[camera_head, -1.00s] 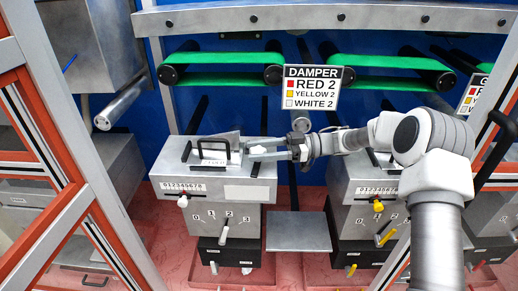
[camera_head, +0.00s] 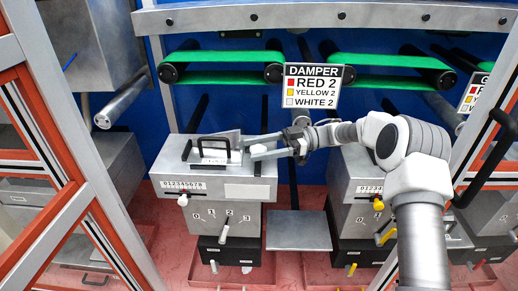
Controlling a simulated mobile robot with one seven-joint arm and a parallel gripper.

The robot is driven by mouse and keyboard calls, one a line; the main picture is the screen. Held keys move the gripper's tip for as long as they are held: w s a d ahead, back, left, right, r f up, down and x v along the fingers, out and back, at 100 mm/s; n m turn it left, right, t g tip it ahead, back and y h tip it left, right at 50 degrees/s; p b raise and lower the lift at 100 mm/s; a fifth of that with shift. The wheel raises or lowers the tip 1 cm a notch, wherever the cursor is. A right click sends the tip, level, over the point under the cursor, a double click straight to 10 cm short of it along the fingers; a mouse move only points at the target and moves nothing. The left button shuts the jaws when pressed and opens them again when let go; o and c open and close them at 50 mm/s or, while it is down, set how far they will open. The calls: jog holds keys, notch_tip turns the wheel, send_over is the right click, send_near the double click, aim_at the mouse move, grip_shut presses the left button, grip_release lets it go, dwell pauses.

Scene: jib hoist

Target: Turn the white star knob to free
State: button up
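A small white knob (camera_head: 258,149), likely the star knob, sits on top of the left grey machine box (camera_head: 250,191), near its right back edge. Its star shape and pointing direction are too small to make out. My gripper (camera_head: 254,146) reaches in from the right. Its two grey fingers are spread, one behind and one in front of the white knob. I cannot tell whether they touch it. The fingers partly hide the knob. No free mark is readable near it.
A black handle (camera_head: 207,148) stands just left of the knob. A white lever (camera_head: 224,231) is on the box's front below. A damper sign (camera_head: 313,88) hangs above my wrist. A similar box stands right, and a bare grey plate (camera_head: 298,231) lies between the boxes.

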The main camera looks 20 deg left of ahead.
jog(key=shift+o, duration=0.9)
jog(key=shift+f, duration=0.1)
jog(key=v, duration=0.7)
jog(key=shift+d, duration=0.25)
jog(key=shift+w, duration=0.15)
